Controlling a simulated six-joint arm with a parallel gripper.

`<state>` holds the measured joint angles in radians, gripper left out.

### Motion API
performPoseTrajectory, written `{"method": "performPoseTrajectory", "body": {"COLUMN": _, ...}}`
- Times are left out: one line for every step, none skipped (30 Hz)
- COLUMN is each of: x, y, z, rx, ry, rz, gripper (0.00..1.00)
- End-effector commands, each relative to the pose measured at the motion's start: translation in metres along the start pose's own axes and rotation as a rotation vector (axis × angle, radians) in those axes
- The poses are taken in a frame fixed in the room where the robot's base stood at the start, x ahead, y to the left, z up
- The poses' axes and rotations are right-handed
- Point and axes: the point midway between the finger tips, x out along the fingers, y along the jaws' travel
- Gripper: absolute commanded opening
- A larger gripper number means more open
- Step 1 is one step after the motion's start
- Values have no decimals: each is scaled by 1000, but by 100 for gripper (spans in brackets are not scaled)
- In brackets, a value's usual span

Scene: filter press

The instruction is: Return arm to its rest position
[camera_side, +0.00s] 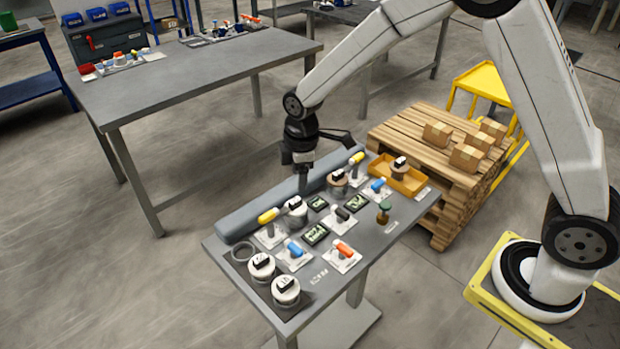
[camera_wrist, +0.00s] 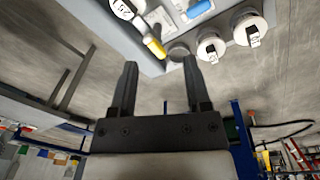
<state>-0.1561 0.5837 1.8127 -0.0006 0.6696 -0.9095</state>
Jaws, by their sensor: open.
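My gripper (camera_wrist: 158,75) is open and empty in the wrist view, its two dark fingers apart with concrete floor and a table edge showing beyond them. In the side view my gripper (camera_side: 303,172) hangs at the far edge of the small grey work table (camera_side: 375,238), close to the grey-blue roll along that edge. The side view does not show clearly whether it is above or beyond the roll. Jars (camera_wrist: 210,45) also show at the top of the wrist view.
The grey-blue roll (camera_side: 250,212) lines the table's far edge. Handled tools stand on white plates, such as the orange one (camera_side: 344,250). A yellow tray (camera_side: 411,184) holds a jar. A pallet with cartons (camera_side: 466,157) is at right. A larger table (camera_side: 200,80) stands behind.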

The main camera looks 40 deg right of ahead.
Motion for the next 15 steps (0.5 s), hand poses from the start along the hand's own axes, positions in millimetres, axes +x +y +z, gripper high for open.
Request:
{"method": "performPoseTrajectory", "body": {"x": -7, "y": -5, "z": 11, "rx": 68, "ry": 6, "rz": 9, "gripper": 62}}
{"method": "performPoseTrajectory", "body": {"x": -10, "y": -9, "z": 17, "rx": 109, "ry": 10, "rz": 14, "gripper": 62}}
{"method": "performPoseTrajectory", "body": {"x": -14, "y": -13, "z": 25, "rx": 163, "ry": 15, "rz": 20, "gripper": 62}}
{"method": "performPoseTrajectory", "body": {"x": -18, "y": -17, "z": 31, "rx": 204, "ry": 19, "rz": 25, "gripper": 62}}
{"method": "performPoseTrajectory", "body": {"x": -20, "y": -20, "z": 37, "rx": 245, "ry": 23, "rz": 29, "gripper": 62}}
{"method": "performPoseTrajectory", "body": {"x": -24, "y": -25, "z": 44, "rx": 300, "ry": 29, "rz": 36, "gripper": 62}}
{"method": "performPoseTrajectory", "body": {"x": -26, "y": -30, "z": 50, "rx": 340, "ry": 33, "rz": 39, "gripper": 62}}
{"method": "performPoseTrajectory", "body": {"x": -29, "y": -34, "z": 56, "rx": 381, "ry": 39, "rz": 44, "gripper": 62}}
{"method": "performPoseTrajectory", "body": {"x": -32, "y": -39, "z": 64, "rx": 436, "ry": 45, "rz": 49, "gripper": 62}}
{"method": "performPoseTrajectory", "body": {"x": -34, "y": -44, "z": 70, "rx": 477, "ry": 50, "rz": 53, "gripper": 62}}
{"method": "performPoseTrajectory", "body": {"x": -36, "y": -48, "z": 75, "rx": 518, "ry": 55, "rz": 57, "gripper": 62}}
{"method": "performPoseTrajectory", "body": {"x": -38, "y": -54, "z": 83, "rx": 572, "ry": 62, "rz": 62, "gripper": 62}}
{"method": "performPoseTrajectory", "body": {"x": -40, "y": -59, "z": 88, "rx": 613, "ry": 68, "rz": 66, "gripper": 62}}
{"method": "performPoseTrajectory", "body": {"x": -41, "y": -64, "z": 94, "rx": 654, "ry": 73, "rz": 69, "gripper": 62}}
{"method": "performPoseTrajectory", "body": {"x": -43, "y": -71, "z": 102, "rx": 707, "ry": 82, "rz": 74, "gripper": 62}}
